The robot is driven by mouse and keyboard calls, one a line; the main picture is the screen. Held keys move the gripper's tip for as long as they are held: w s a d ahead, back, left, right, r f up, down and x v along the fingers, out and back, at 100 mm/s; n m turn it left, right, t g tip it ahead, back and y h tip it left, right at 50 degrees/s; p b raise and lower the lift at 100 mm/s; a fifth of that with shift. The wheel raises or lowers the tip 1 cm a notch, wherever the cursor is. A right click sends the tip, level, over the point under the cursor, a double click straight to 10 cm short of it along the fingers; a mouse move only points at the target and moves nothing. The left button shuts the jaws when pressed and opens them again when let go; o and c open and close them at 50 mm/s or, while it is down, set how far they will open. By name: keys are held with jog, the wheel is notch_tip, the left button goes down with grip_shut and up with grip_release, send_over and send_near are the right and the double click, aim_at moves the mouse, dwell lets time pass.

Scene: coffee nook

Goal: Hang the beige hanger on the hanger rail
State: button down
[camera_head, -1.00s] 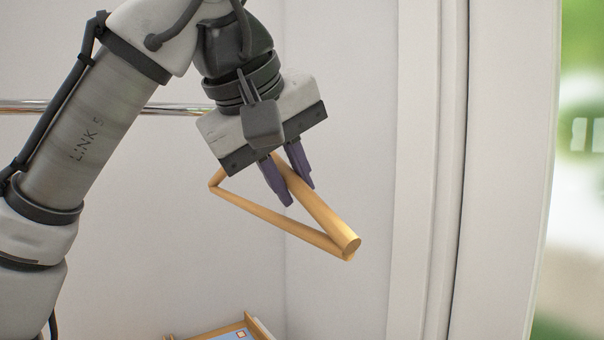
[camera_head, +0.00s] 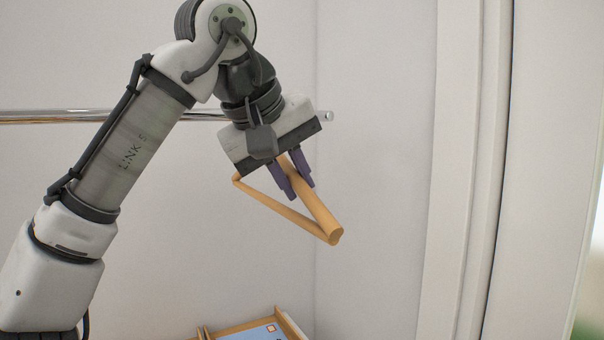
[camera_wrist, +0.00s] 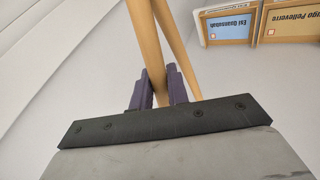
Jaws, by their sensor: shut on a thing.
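The beige hanger (camera_head: 288,218) is a wooden triangle with round bars. My gripper (camera_head: 291,192) is shut on one of its bars and holds it in the air, tilted, with a thick end toward the lower right. In the wrist view the hanger (camera_wrist: 147,45) runs up between the two purple fingers (camera_wrist: 157,88). I cannot see its hook in either view. The hanger rail (camera_head: 60,116) is a shiny metal bar along the back wall. My arm hides part of it, and its right end shows just beyond my gripper. The hanger hangs lower than the rail in the picture, apart from it.
A wooden holder (camera_head: 240,328) with a blue card stands low at the bottom. In the wrist view, cards (camera_wrist: 228,27) with printed names sit in wooden frames at the upper right. A white door frame (camera_head: 465,170) stands on the right. The wall between is clear.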

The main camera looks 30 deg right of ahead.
aim_at(289, 209)
jog(key=shift+w, duration=0.75)
jog(key=shift+s+f+b, duration=0.1)
jog(key=shift+f+b, duration=0.85)
jog(key=shift+f, duration=0.45)
jog(key=c, duration=1.3)
grip_release()
jog(key=p+v, duration=0.1)
jog(key=v, duration=1.3)
jog(key=shift+f, duration=0.15)
